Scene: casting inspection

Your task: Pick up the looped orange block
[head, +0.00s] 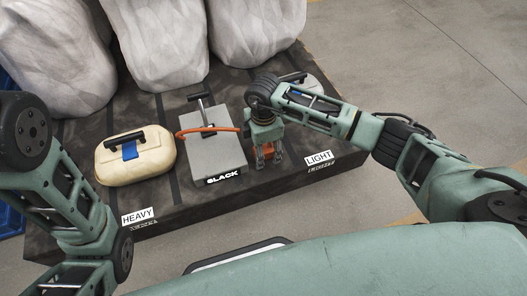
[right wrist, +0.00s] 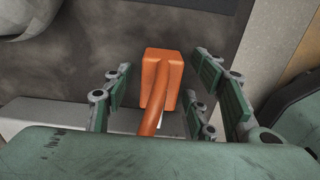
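The orange block (right wrist: 161,75) is in the middle of the right wrist view, with a thick orange loop (right wrist: 152,119) running from it toward the camera. In the head view the loop (head: 208,129) arches over a grey plate, and a bit of the block (head: 268,151) shows behind my fingers. My right gripper (head: 268,161) points down at the block. Its fingers stand open on both sides of the block in the right wrist view (right wrist: 162,88), with a gap visible on each side. My left arm is at the left edge of the head view; its gripper is out of frame.
A grey plate with a black handle (head: 213,160), tagged "SLACK", lies left of the block. A cream case (head: 135,162) sits by the HEAVY label, and a grey round item (head: 304,85) is partly behind my right arm. Large wrapped grey shapes (head: 165,40) stand at the back of the dark platform (head: 185,205).

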